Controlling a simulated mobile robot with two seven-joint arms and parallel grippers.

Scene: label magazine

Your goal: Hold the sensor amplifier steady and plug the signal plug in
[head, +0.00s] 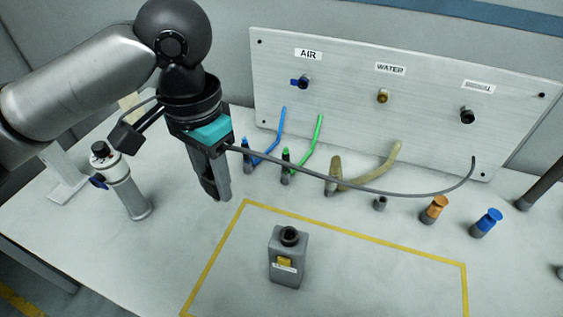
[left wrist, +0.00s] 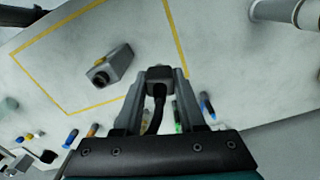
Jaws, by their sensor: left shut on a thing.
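The sensor amplifier (head: 290,268) is a grey box with a dark round socket on top and a yellow label on its front. It stands upright on the table inside the yellow outline, and also shows in the left wrist view (left wrist: 117,65). My left gripper (head: 220,195) is behind and left of it, above the table, fingers pointing down. It is shut on the signal plug (left wrist: 160,75), a dark grey block between the fingertips with a dark cable. The plug is mostly hidden by the fingers in the head view. It is apart from the amplifier. My right gripper is not in view.
A panel (head: 350,95) with AIR and WATER ports stands at the back. Blue, green and beige hoses (head: 385,165) lie before it. The grey cable (head: 400,193) spans rightward. Orange (head: 435,209) and blue (head: 486,222) caps stand right; a white cylinder (head: 127,190) stands left.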

